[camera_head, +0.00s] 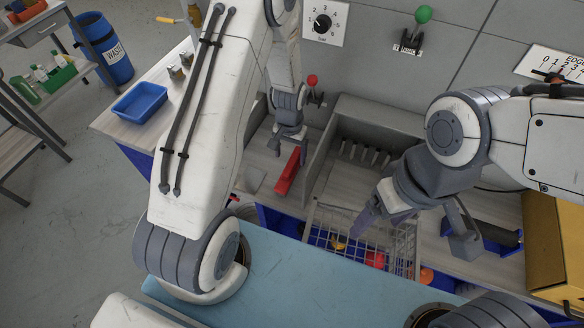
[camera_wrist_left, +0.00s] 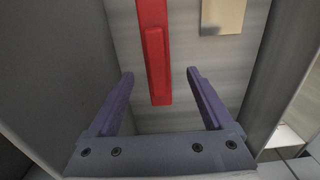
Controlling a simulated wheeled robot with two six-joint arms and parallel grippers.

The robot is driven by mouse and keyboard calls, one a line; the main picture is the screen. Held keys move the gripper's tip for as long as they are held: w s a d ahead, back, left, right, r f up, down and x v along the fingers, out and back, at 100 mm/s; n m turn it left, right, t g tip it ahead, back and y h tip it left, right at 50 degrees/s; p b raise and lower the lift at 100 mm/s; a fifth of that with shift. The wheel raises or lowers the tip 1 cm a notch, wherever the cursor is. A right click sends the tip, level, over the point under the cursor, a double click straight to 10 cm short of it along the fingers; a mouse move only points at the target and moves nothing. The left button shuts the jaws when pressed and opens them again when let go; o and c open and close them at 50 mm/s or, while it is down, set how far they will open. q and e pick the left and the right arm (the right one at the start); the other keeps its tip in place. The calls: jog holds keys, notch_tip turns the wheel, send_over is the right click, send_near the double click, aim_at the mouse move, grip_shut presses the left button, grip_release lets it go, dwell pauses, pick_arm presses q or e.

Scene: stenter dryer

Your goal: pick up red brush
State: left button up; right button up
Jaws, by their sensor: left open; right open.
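The red brush (camera_head: 288,172) lies on the grey surface in a walled bay; only its long red body shows, and I cannot make out bristles. In the left wrist view the brush (camera_wrist_left: 155,50) runs upright from the top edge to just between the fingertips. My left gripper (camera_head: 289,148) is open and empty above the brush's far end, its purple fingers (camera_wrist_left: 160,75) on either side of it, not closed on it. My right gripper (camera_head: 414,232) is open and empty over the right side of the wire basket.
A wire basket (camera_head: 405,240) with small coloured items stands right of the brush. Grey walls (camera_wrist_left: 62,60) rise close beside my left gripper. A red-knobbed lever (camera_head: 312,82) is behind it. A blue tray (camera_head: 139,102) sits on the left counter. A yellow box (camera_head: 555,245) stands at right.

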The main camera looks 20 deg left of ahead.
aim_at(291, 163)
pick_arm(q)
jog(key=shift+s+d+f+p, duration=0.1)
jog(key=shift+f+p, duration=0.25)
jog(key=shift+f, duration=0.05)
notch_tip(291, 163, down, 3)
jog(key=shift+d+f+p, duration=0.1)
jog(key=shift+p, duration=0.65)
jog(key=shift+f, duration=0.5)
grip_shut()
jog(key=shift+r, duration=0.15)
jog(key=shift+r, duration=0.5)
notch_tip(291, 163, up, 8)
jog(key=b, duration=0.3)
jog(key=shift+f, duration=0.1)
jog(key=shift+r, duration=0.5)
